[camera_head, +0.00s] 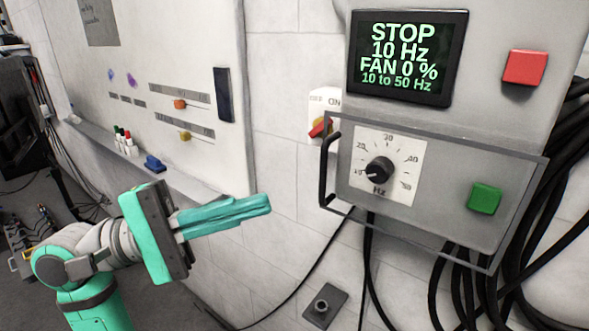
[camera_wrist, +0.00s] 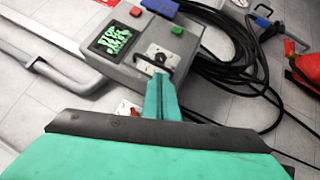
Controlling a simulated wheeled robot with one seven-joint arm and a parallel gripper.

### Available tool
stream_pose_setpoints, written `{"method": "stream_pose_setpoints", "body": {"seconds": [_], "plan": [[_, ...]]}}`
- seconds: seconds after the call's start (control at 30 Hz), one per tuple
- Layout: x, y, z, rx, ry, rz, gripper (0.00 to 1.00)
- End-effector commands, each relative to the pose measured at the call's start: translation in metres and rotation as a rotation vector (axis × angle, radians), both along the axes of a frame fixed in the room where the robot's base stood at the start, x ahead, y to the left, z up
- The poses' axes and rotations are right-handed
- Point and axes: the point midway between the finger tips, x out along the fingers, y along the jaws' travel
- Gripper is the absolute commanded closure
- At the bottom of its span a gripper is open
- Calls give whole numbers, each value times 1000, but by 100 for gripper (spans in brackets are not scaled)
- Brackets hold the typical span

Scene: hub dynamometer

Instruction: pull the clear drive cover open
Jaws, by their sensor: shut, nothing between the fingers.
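The clear drive cover (camera_head: 455,222) is a transparent panel with a grey frame on the front of the grey drive box. It lies over the dial (camera_head: 380,170) and the green button (camera_head: 485,198). Its black handle (camera_head: 326,165) stands upright at the cover's left edge. My gripper (camera_head: 268,203) is left of the handle and a little lower in the picture, apart from it, with its fingers together and empty. In the wrist view, my gripper (camera_wrist: 160,75) points toward the drive box (camera_wrist: 140,50), its tips overlapping the dial area in the picture.
The screen (camera_head: 408,57) reads STOP, 10 Hz, FAN 0 %. A red button (camera_head: 525,67) is beside it. Black cables (camera_head: 560,230) hang at right. A whiteboard (camera_head: 170,60) is on the left wall.

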Motion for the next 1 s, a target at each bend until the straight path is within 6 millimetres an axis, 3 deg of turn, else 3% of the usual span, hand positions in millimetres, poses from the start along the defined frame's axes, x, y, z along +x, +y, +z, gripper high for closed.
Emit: {"method": "stream_pose_setpoints", "body": {"seconds": [0.2,0.47,1.0], "plan": [[3,13,29,207,-158,108,100],[5,13,37,282,-212,143,100],[27,-63,37,278,-211,140,100]]}}
